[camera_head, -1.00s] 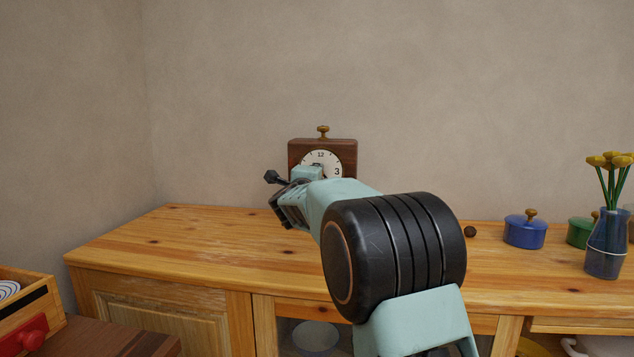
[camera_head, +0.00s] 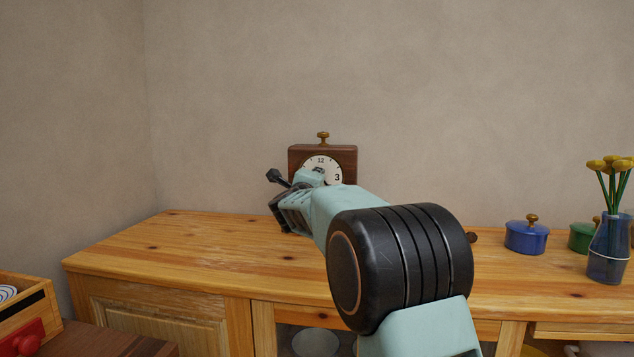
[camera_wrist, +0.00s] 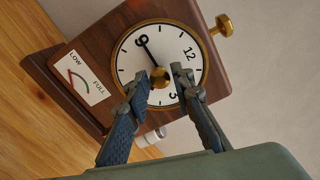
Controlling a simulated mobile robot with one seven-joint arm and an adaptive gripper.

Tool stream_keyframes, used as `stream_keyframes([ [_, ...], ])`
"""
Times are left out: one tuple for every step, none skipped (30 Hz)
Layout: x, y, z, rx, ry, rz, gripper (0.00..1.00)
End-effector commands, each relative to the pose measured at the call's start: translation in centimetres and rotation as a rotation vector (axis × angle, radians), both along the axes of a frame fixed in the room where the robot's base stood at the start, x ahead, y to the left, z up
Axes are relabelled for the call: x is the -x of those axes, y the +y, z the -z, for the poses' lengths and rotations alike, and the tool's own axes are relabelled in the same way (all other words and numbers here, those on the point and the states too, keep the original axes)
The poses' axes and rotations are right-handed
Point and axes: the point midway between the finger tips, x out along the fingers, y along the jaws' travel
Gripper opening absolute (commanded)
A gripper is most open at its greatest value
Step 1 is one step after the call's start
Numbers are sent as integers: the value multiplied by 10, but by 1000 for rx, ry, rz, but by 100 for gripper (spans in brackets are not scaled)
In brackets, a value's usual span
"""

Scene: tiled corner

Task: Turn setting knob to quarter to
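A brown wooden clock (camera_head: 300,152) stands on the sideboard against the wall. In the wrist view its white dial (camera_wrist: 131,59) shows 12 at upper right, 3 at lower right and 9 at upper left. The black hand (camera_wrist: 150,51) points at the 9. A round brass knob (camera_wrist: 160,77) sits at the dial's centre. My gripper (camera_wrist: 161,73) is open, with one finger on each side of this knob. The left fingertip is very close to it; contact is unclear. A gap shows at the right finger. The left finger hides the 6 area.
A brass knob (camera_head: 323,136) tops the clock. A LOW–FULL gauge (camera_wrist: 84,80) and a pale cylinder (camera_wrist: 150,138) are on its front. On the sideboard (camera_head: 180,245), a blue pot (camera_head: 526,238), a green pot (camera_head: 582,238) and a flower vase (camera_head: 607,255) stand right.

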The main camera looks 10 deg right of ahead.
Motion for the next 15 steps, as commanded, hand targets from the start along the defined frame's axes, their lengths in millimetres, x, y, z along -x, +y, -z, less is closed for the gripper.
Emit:
stream_keyframes([
  [0,0,0,0,0,0,30],
  [0,0,0,0,0,0,33],
  [0,0,0,0,0,0,36],
  [0,0,0,0,0,0,36],
  [0,0,0,0,0,0,36],
  [0,0,0,0,0,0,36],
  [0,0,0,1,1,0,36],
  [0,0,0,1,1,0,36],
  [0,0,1,1,1,1,36],
  [0,0,1,1,1,1,36],
  [1,0,1,1,1,1,36],
  [1,0,1,1,1,0,36],
  [2,1,1,1,1,0,36],
  [4,1,1,0,2,-1,36],
  [7,3,1,0,2,-1,36],
])
